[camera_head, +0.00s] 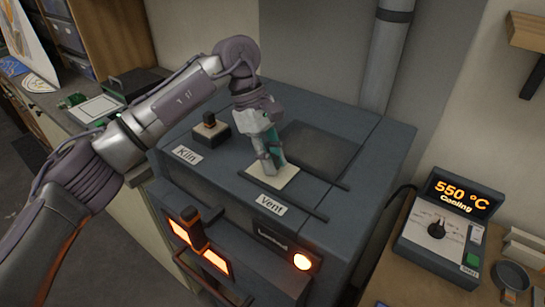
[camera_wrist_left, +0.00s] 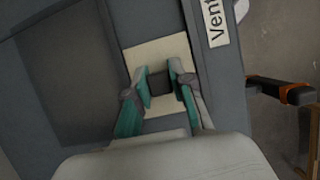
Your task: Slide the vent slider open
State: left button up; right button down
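The vent slider (camera_head: 286,181) is a cream plate on top of the dark grey kiln (camera_head: 227,163), beside the label "Vent" (camera_head: 271,203). In the left wrist view the plate (camera_wrist_left: 158,52) has a dark knob (camera_wrist_left: 160,83) in its middle. My left gripper (camera_head: 270,165) reaches down onto the plate. Its fingertips (camera_wrist_left: 160,80) stand on both sides of the knob and appear to touch it. The arm and fingers hide part of the plate and the knob in the head view. My right gripper is not in view.
A dark square panel (camera_head: 321,150) lies flat on the kiln top beside the plate, with thin rails (camera_head: 287,194) alongside. A small knobbed block (camera_head: 211,128) stands near the label "Kiln". The kiln's front has a glowing window and handle. A controller (camera_head: 445,228) reads 550 °C Cooling.

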aim_at(312, 192)
pick_arm(q)
grip_shut()
jog(key=shift+s+d+f+b, duration=0.1)
jog(key=shift+s+d+b, duration=0.1)
jog(key=shift+d+b, duration=0.2)
jog(key=s+d+b, duration=0.1)
jog(key=d, duration=0.1)
jog(key=s+d+b, duration=0.2)
jog(key=s+d, duration=0.1)
jog(key=shift+s+d, duration=0.1)
jog(key=shift+d, duration=0.25)
jog(key=shift+s+d, duration=0.2)
jog(key=shift+d, duration=0.05)
jog(key=shift+w+a, duration=0.1)
jog(key=shift+a, duration=0.1)
